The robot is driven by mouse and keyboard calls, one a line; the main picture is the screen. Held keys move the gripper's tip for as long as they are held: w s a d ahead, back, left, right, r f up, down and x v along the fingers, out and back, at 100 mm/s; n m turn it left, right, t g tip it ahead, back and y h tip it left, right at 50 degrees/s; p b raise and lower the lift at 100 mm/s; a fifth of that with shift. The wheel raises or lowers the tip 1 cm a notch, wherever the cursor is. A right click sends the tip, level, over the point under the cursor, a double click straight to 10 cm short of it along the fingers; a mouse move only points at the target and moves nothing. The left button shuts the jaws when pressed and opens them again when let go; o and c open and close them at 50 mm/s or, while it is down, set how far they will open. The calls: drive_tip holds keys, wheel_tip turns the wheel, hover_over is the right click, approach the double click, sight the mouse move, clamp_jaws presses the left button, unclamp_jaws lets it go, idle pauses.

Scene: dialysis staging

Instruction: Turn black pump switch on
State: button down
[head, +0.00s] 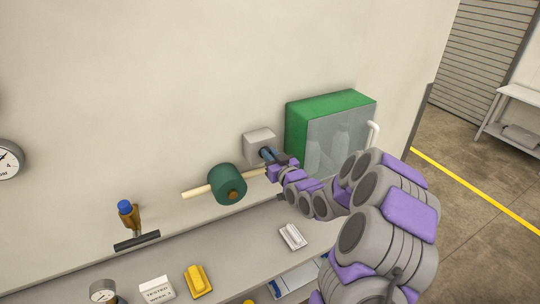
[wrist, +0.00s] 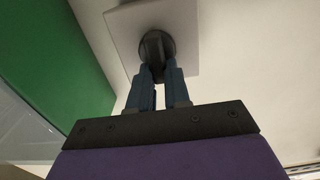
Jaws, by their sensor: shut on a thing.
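The black pump switch (wrist: 157,46) is a dark round knob on a light square wall plate (wrist: 186,14). In the head view the plate shows as a grey-white box (head: 258,141) on the wall, left of the green cabinet. My gripper (wrist: 164,72) is at the knob, with its two blue fingers shut on the knob's raised grip. In the head view my gripper (head: 267,153) reaches the front of the box and hides the knob. The angle of the knob is hard to tell.
A green cabinet (head: 318,103) with a clear door stands close on the right. A green pump (head: 228,184) on a pale pipe (head: 196,191) is at left. A shelf (head: 230,238) below holds a white device (head: 292,237) and a yellow block (head: 197,281).

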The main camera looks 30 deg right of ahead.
drive_tip(key=shift+m, duration=0.3)
drive_tip(key=m, duration=0.3)
drive_tip(key=d+m, duration=0.1)
drive_tip(key=m, duration=0.3)
drive_tip(key=f+m+p, duration=0.1)
drive_tip(key=m, duration=0.3)
drive_tip(key=shift+d, duration=0.3)
drive_tip(key=shift+m, duration=0.3)
idle(0.3)
drive_tip(key=c, duration=1.1)
unclamp_jaws()
drive_tip(key=shift+d, duration=0.2)
